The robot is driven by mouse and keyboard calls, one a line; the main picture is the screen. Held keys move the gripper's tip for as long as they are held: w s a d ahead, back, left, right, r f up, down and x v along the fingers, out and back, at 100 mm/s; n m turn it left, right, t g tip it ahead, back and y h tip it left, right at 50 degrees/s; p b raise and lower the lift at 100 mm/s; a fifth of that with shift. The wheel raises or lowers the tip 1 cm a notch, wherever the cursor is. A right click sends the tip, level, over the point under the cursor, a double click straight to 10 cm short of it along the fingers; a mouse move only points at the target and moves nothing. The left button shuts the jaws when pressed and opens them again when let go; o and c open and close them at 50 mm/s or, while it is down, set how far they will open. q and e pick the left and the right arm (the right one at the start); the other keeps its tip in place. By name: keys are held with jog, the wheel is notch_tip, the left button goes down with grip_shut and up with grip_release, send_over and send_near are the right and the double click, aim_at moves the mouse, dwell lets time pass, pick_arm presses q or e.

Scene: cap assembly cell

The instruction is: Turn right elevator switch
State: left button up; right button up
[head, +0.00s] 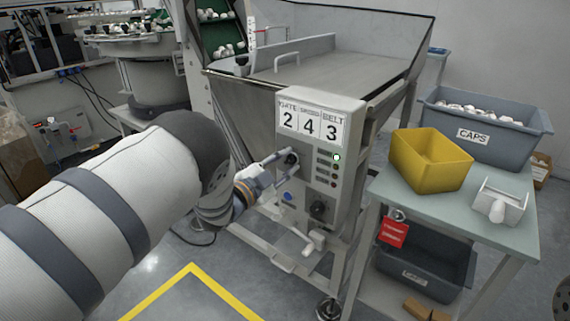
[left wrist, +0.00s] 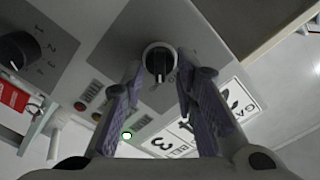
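The grey control box (head: 322,130) carries a display reading 2, 4, 3 and a lit green lamp. A black rotary switch (left wrist: 159,60) with a white mark sits on its panel; in the head view this switch (head: 291,159) is partly covered by my fingers. My left gripper (head: 283,165) is open at the panel. In the left wrist view its two fingers (left wrist: 160,85) stand on either side of the switch; I cannot tell whether they touch it. A second black knob (head: 320,210) is lower on the panel and shows with numbers in the left wrist view (left wrist: 18,50). My right gripper is not in view.
A metal hopper (head: 330,60) rises behind the box. To the right, a table (head: 420,205) holds a yellow bin (head: 431,160) and a small white holder (head: 499,203). A grey caps crate (head: 485,128) stands behind. A red tag (head: 393,232) hangs at the table edge.

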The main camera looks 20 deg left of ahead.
pick_arm(q)
jog(key=shift+o, duration=0.9)
jog(key=shift+s+a, duration=0.2)
jog(key=shift+s, duration=0.2)
jog(key=v, duration=1.1)
jog(key=shift+s, duration=0.1)
